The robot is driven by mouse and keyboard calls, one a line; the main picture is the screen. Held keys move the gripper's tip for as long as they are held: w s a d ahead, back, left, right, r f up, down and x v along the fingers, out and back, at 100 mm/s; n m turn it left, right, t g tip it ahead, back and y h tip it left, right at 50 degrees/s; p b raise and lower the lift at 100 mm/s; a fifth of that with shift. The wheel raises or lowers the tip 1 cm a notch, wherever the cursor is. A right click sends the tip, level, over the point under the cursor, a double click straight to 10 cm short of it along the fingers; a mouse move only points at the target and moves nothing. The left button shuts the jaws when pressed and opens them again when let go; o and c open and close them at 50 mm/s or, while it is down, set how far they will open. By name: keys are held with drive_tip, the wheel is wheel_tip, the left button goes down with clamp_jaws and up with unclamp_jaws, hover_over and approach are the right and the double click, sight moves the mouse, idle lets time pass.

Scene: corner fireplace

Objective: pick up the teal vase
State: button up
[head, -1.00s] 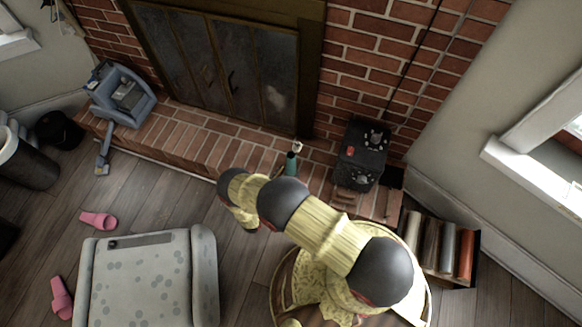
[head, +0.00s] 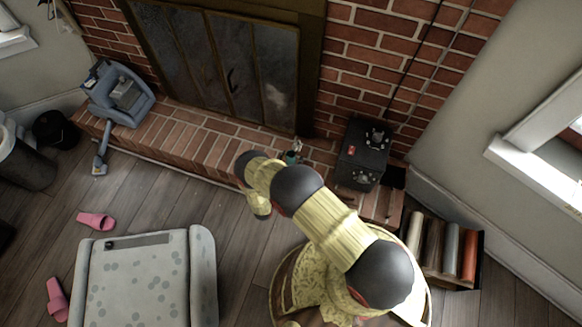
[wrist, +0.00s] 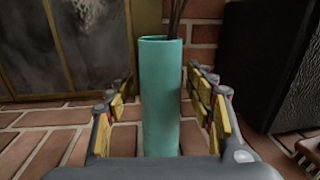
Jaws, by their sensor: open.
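The teal vase (wrist: 161,95) stands upright on the brick hearth in the wrist view, with dark thin stems out of its top. My gripper (wrist: 160,100) is open, with one finger on each side of the vase. Brick shows between each finger and the vase, so I see no contact. The gripper's palm hides the vase's base. In the head view only the upper part of the vase (head: 291,157) shows behind my arm, and the gripper's fingers are hidden there.
The brick hearth (head: 200,146) runs below the glass fireplace doors (head: 225,75). A black box (head: 361,158) stands close to the right of the vase. A box of rolls (head: 443,252) and a grey-white armchair (head: 140,275) are on the floor.

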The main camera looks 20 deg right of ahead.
drive_tip(key=shift+c, duration=0.2)
clamp_jaws()
idle(0.6)
